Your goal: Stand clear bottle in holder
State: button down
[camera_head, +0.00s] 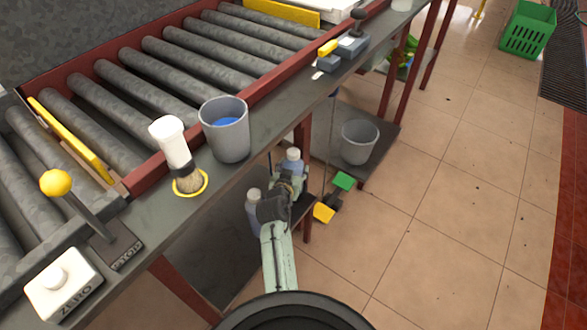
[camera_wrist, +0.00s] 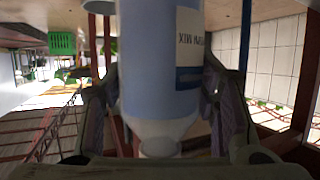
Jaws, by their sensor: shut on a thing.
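My gripper (camera_head: 285,187) is below the bench's front edge, shut around a clear bluish bottle (camera_head: 291,165) with a white top. In the wrist view the bottle (camera_wrist: 160,65) fills the gap between both fingers (camera_wrist: 165,105). Its label (camera_wrist: 190,50) looks like it reads "WASH MIX" upside down, and its tapered end and cap point to the picture's bottom. A second bluish bottle (camera_head: 254,212) with a pale top stands left of my gripper, partly hidden by it. I cannot tell for certain which thing is the holder; a yellow ring (camera_head: 205,187) lies around a brush on the bench.
The brush (camera_head: 176,155) and a grey bucket (camera_head: 228,130) with blue inside stand on the bench (camera_head: 140,225) near its edge. A lever (camera_head: 90,215) and a ZERO button box (camera_head: 63,285) are at left. A grey bin (camera_head: 358,142) sits below. The tiled floor at right is open.

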jog(key=c, duration=0.6)
grip_release()
jog(key=shift+s+r, duration=0.1)
jog(key=v, duration=0.7)
jog(key=shift+s+a+b, duration=0.1)
jog(key=shift+s+b, duration=0.05)
jog(key=shift+b, duration=0.15)
